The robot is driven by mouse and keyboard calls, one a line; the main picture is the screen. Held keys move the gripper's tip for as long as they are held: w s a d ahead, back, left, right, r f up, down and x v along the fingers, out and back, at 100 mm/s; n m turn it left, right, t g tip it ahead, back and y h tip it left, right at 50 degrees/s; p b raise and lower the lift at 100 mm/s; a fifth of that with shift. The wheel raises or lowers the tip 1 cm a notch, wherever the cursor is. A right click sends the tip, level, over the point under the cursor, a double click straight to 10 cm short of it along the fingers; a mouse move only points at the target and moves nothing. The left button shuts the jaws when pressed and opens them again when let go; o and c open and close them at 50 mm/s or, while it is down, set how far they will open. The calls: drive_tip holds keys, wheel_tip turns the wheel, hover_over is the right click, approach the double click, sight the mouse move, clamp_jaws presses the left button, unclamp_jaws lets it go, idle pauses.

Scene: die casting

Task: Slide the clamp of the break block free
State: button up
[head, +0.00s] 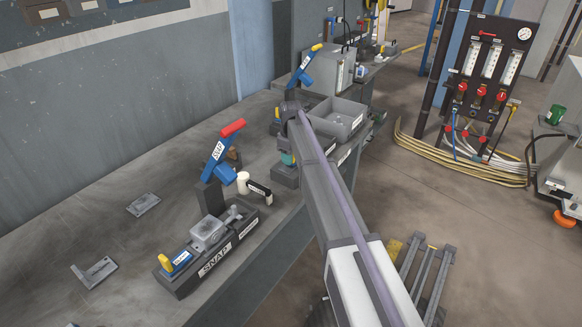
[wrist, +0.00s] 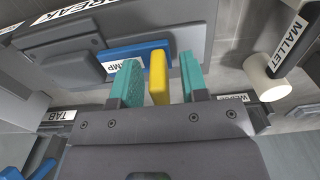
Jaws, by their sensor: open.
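The break block (wrist: 185,18) fills the upper left of the wrist view, with a "BREAK" label on it. Its clamp is a blue bar (wrist: 150,47) with a partly covered label ending in "MP" and a yellow grip (wrist: 158,80). My gripper (wrist: 159,64) has its teal fingers open, one on each side of the yellow grip. I cannot tell whether either finger touches it. In the head view my arm hides most of the break block, and a bit of teal finger (head: 288,159) shows beside the arm.
A mallet (wrist: 268,80) with a pale head lies at the right of the wrist view. The snap block (head: 190,277), with a blue toggle lever (head: 218,160), stands nearer on the bench. A grey open bin (head: 345,122) stands behind my arm. Loose metal brackets (head: 94,272) lie at left.

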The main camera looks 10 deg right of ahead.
drive_tip(key=shift+c, duration=0.3)
clamp_jaws()
idle(0.3)
